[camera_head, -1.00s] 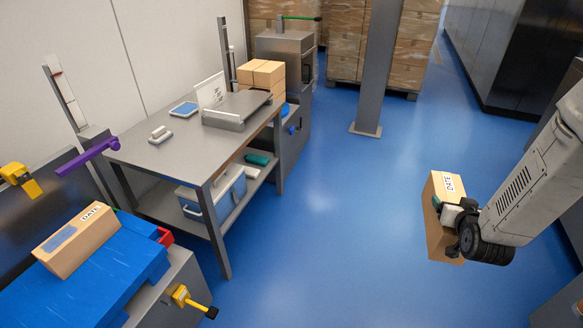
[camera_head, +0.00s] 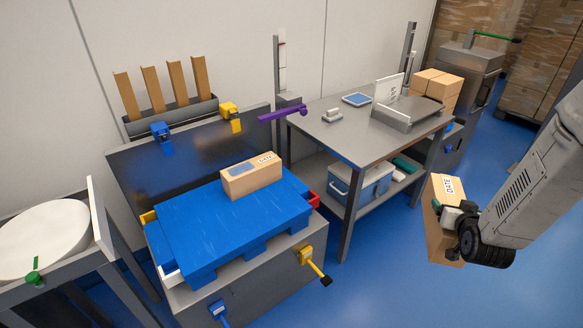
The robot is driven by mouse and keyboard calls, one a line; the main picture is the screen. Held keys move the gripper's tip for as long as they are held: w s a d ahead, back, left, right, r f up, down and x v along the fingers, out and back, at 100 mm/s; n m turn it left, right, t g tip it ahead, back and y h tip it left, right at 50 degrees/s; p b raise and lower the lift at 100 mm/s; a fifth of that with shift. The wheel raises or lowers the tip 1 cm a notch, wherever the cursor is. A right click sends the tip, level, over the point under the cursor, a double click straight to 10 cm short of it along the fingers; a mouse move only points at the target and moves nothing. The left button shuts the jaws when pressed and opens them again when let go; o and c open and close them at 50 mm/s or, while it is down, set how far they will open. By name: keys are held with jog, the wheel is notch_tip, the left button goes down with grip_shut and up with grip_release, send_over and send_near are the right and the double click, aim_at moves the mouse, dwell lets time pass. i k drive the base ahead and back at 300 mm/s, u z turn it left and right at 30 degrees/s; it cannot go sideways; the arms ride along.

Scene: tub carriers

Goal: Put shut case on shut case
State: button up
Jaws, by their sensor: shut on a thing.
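My gripper (camera_head: 456,222) is at the right, shut on a cardboard case (camera_head: 445,247) with a white DATE label. The held case is upright on its end, in the air over the blue floor. A second shut cardboard case (camera_head: 252,181) lies on the blue pallet (camera_head: 190,225) on a grey stand. It also bears a DATE label, and a blue-grey patch shows on its top. The two cases are well apart, with the steel table's right side and floor between them. The far finger is partly hidden by the held case and the wrist.
A steel table (camera_head: 350,125) holds a tablet and a grey tray, with a blue cooler box (camera_head: 361,186) below. A purple lever (camera_head: 284,114) and a yellow handle (camera_head: 314,266) stick out near the pallet. A round white dish (camera_head: 42,238) stands at left. Bare pallet surrounds the case.

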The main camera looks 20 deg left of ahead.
aim_at(253, 165)
jog(key=u, duration=1.35)
jog(key=i, duration=0.5)
jog(key=u, duration=0.05)
